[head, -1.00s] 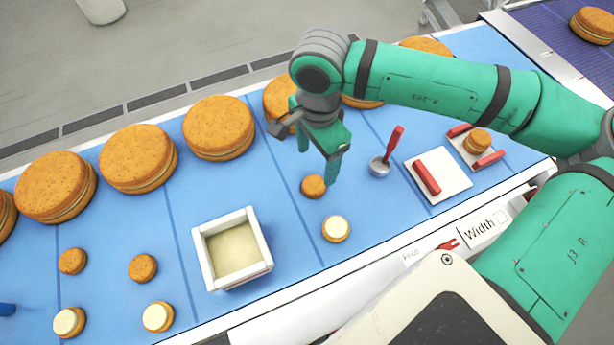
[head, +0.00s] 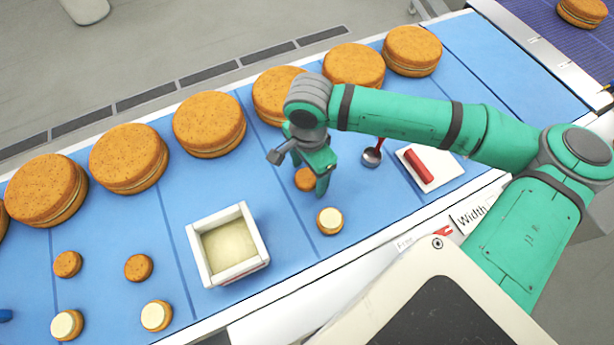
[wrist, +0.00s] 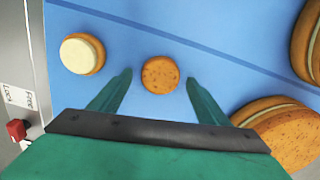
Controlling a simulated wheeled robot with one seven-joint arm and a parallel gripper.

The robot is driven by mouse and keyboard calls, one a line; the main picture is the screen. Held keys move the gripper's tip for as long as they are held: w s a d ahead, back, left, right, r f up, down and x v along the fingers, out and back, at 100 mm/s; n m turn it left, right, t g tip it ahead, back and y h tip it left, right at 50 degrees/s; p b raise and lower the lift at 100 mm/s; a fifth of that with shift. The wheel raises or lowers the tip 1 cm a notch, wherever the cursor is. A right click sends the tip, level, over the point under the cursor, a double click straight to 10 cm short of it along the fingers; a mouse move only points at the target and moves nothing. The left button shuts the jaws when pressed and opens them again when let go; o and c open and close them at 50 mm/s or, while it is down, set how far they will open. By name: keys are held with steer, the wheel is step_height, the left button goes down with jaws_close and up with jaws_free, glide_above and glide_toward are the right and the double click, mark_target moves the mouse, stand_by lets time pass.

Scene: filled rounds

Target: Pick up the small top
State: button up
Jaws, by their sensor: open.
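The small top (head: 305,180) is a small brown speckled round lying flat on the blue belt. My gripper (head: 307,175) is above it and hides part of it in the head view. In the wrist view the small top (wrist: 160,75) lies between and just beyond the two open green fingers (wrist: 158,88), with a gap on each side. The gripper is empty. A small cream-topped round (head: 330,221) sits on the belt nearer the front edge; it also shows in the wrist view (wrist: 82,54).
A white square box of cream filling (head: 194,262) stands to the left. Several large filled rounds (head: 209,124) line the far side. A red-handled scoop (head: 372,157) and a white tray with a red bar (head: 445,172) are to the right. Smaller rounds (head: 138,267) lie at left.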

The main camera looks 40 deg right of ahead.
steer(key=c, duration=0.9)
steer(key=shift+o, duration=0.2)
steer(key=shift+w, duration=0.1)
steer(key=shift+r, duration=0.1)
